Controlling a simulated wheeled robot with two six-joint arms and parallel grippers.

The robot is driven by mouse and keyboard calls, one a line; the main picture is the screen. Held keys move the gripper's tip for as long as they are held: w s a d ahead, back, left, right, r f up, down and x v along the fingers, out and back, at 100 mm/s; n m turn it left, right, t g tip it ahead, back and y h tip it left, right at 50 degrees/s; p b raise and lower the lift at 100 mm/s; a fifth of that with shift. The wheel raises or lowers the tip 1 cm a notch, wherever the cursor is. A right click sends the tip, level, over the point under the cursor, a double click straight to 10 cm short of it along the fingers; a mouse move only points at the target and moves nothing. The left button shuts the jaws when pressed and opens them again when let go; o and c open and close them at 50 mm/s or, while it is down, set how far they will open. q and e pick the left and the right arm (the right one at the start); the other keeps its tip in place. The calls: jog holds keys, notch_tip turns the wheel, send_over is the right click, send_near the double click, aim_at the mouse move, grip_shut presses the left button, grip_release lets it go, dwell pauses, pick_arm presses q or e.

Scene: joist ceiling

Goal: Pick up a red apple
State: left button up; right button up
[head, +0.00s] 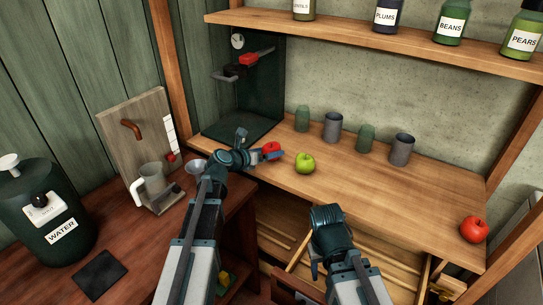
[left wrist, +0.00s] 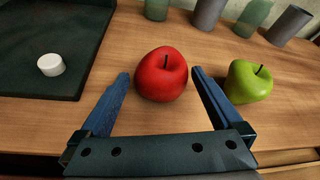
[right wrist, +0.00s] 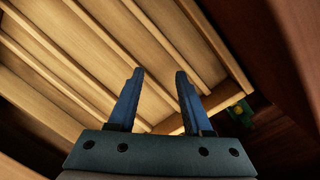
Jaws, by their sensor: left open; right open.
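A red apple (head: 271,148) lies on the wooden shelf counter, partly hidden behind my left gripper (head: 268,155) in the head view. In the left wrist view the same red apple (left wrist: 161,74) sits just beyond and between the open fingertips of my left gripper (left wrist: 160,80). The fingers look apart from it. A second red apple (head: 474,229) lies at the right end of the counter. My right gripper (right wrist: 156,75) is open and empty, low in front of the counter, facing wooden slats.
A green apple (head: 305,163) sits right of the nearer red apple, close to my left gripper's right finger. Several cups (head: 333,127) stand along the back. A dark green machine (head: 258,90) stands at left. The counter's right half (head: 400,195) is mostly clear.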

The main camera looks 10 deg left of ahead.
pick_arm(q)
jog(key=shift+w+d+f, duration=0.15)
jog(key=shift+w, duration=0.2)
pick_arm(e)
jog(key=shift+f, duration=0.15)
pick_arm(q)
jog(key=shift+s, duration=0.1)
jog(key=c, duration=1.4)
jog(key=shift+o, duration=0.2)
jog(key=shift+r, duration=0.25)
pick_arm(e)
jog(key=shift+r, duration=0.25)
